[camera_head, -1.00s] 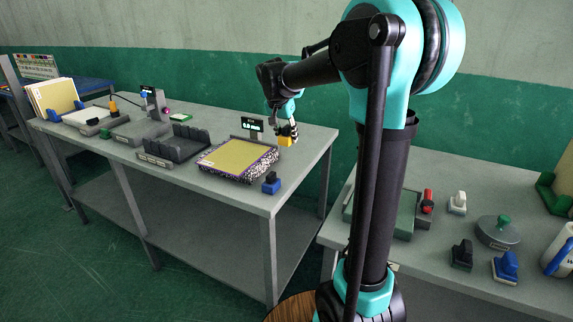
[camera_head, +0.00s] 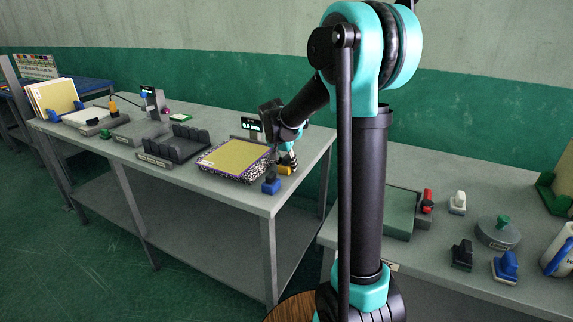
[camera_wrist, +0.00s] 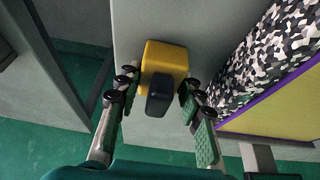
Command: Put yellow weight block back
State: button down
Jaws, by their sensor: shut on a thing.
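The yellow weight block (camera_head: 283,170) with a dark grip knob is at the right end of the left table, just right of the patterned stack. It fills the space between the fingers in the wrist view (camera_wrist: 171,57), its dark knob (camera_wrist: 160,94) toward the camera. My gripper (camera_head: 288,159) is shut on the block; its fingers (camera_wrist: 160,84) stand on both sides of it. The block is low over or on the grey tabletop; I cannot tell whether it touches. Its underside is hidden.
The black-and-white patterned stack (camera_head: 236,160) with a yellow top lies close left. A blue block (camera_head: 271,184) stands near the front edge. A small display (camera_head: 252,124) stands behind. A black slotted rack (camera_head: 178,145) is further left. The right table (camera_head: 427,250) holds several items.

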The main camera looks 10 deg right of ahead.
jog(key=c, duration=1)
grip_release()
jog(key=v, duration=1.2)
jog(key=shift+w+r, duration=0.1)
